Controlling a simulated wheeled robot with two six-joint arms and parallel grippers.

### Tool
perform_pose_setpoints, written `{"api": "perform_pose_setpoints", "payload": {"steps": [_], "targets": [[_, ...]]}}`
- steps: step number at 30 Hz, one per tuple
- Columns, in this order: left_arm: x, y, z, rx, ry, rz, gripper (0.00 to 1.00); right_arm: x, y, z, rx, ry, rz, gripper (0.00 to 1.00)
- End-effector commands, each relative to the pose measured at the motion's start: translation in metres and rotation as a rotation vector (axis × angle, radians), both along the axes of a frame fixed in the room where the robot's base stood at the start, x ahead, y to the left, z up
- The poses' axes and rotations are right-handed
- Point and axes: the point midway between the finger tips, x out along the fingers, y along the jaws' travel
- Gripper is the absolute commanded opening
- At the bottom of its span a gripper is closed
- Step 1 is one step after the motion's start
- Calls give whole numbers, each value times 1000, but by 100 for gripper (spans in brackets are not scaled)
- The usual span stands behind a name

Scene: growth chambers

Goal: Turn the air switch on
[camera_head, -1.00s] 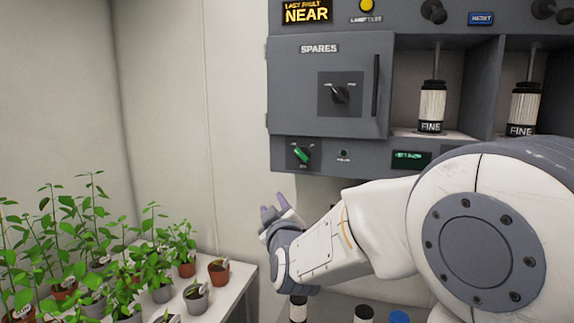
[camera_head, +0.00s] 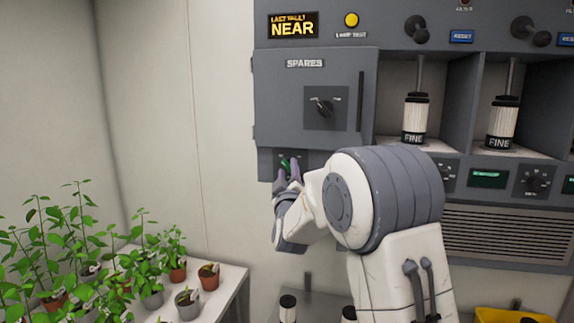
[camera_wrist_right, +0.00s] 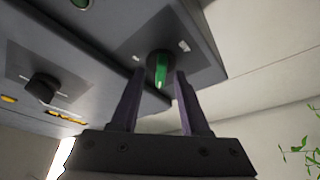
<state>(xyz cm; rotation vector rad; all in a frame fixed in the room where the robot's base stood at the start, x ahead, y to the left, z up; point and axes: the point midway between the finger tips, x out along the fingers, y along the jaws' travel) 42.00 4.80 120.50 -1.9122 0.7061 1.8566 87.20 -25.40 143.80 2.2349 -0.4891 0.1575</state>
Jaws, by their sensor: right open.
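The green switch (camera_head: 285,164) is a small rotary knob at the lower left of the grey cabinet, below the SPARES door. I take it to be the air switch; its label cannot be read. In the right wrist view the green knob (camera_wrist_right: 160,70) stands on a dark square plate, between and just beyond the fingertips. My right gripper (camera_head: 287,174) is open, with its two purple-grey fingers (camera_wrist_right: 157,78) on either side of the knob. I cannot tell whether they touch it. In the head view the fingers partly hide the switch. My left gripper is not in view.
Two FINE cylinders (camera_head: 415,118) stand in bays to the right. A white table (camera_head: 226,281) with potted plants is at lower left. A yellow bin (camera_head: 510,315) is at lower right.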

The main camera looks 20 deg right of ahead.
Motion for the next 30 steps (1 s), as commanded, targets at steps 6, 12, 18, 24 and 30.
{"api": "perform_pose_setpoints", "payload": {"steps": [6,12,18,24,30], "targets": [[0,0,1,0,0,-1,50,3,-1,0,0,1,1,46],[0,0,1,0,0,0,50,3,0,0,0,1,1,7],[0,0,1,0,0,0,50,3,0,0,0,1,2,0],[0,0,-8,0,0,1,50,3,0,-3,22,-15,2,0],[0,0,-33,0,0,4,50,3,1,-7,98,-69,4,0]]}}
